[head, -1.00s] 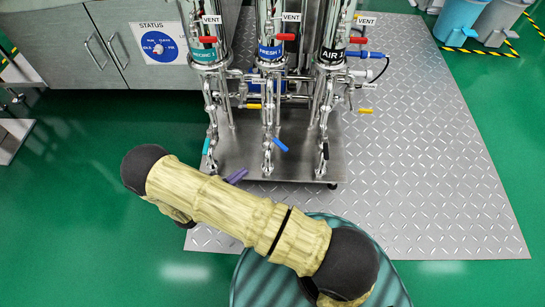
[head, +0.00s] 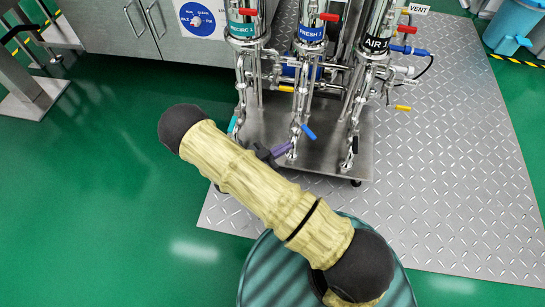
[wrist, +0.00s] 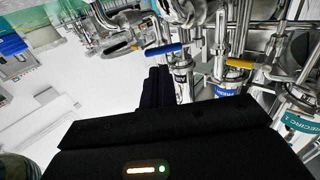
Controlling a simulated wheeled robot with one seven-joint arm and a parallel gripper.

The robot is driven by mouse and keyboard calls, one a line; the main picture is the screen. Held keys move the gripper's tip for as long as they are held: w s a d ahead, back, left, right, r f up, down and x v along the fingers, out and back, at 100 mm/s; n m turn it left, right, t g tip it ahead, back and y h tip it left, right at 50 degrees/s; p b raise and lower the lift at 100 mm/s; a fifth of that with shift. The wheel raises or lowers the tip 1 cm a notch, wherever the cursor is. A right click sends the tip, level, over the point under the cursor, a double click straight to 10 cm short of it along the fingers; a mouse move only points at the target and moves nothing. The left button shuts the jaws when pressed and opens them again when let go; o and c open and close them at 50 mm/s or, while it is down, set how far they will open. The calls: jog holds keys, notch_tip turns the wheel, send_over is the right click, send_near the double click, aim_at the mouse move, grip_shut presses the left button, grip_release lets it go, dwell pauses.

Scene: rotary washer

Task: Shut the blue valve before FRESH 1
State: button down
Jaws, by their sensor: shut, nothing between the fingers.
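The blue valve handle (head: 309,132) is on the lower pipe of the middle column, below the blue FRESH 1 label (head: 311,34). It slants down to the right. My gripper (head: 288,148), with purple fingers, is shut and empty just left of and below this handle. A small gap shows between them in the picture; I cannot tell their distance in depth. In the wrist view the dark fingers (wrist: 155,88) lie together and point at the pipework. A blue handle (wrist: 163,50) shows just beyond their tips there; I cannot be sure it is the same one.
A teal handle (head: 232,124) is to the left and a black one (head: 355,144) to the right, on the neighbouring columns. A yellow handle (head: 285,88) sits behind. Another blue handle (head: 408,50) is at the upper right. Green floor at the left is clear.

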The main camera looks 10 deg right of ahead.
aim_at(307, 134)
jog(key=b+x, duration=0.3)
jog(key=x, duration=0.3)
jog(key=shift+w+d, duration=0.1)
jog(key=shift+d, duration=0.1)
